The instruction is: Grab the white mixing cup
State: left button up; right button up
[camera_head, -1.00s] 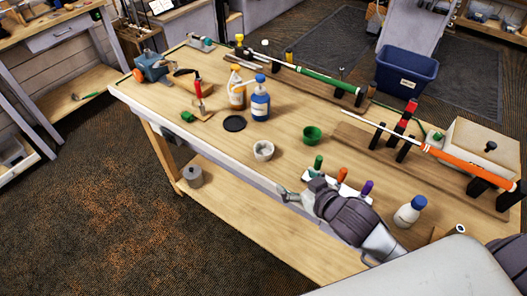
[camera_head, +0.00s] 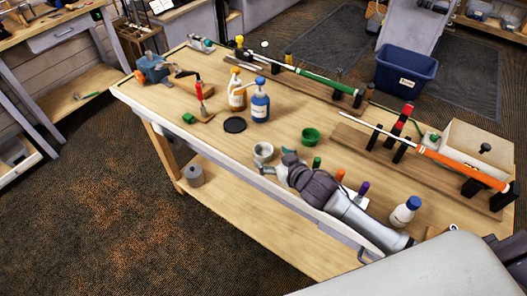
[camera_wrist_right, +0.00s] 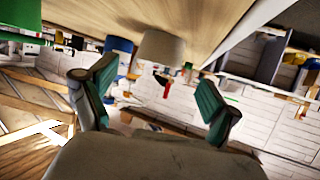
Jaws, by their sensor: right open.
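The white mixing cup (camera_head: 263,150) stands upright near the front edge of the workbench (camera_head: 225,180). In the head view my gripper hides a little of the cup's lower right side. My left gripper is not in view.
Several colour-capped small bottles, including a purple-capped one (camera_head: 362,190), stand behind my right arm. A white blue-capped bottle (camera_head: 405,211) stands further right.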

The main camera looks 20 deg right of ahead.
aim_at(259, 147)
jog(key=shift+p+x, duration=0.35)
jog(key=shift+x, duration=1.45)
jog(key=shift+r, duration=0.1)
jog(key=c, duration=1)
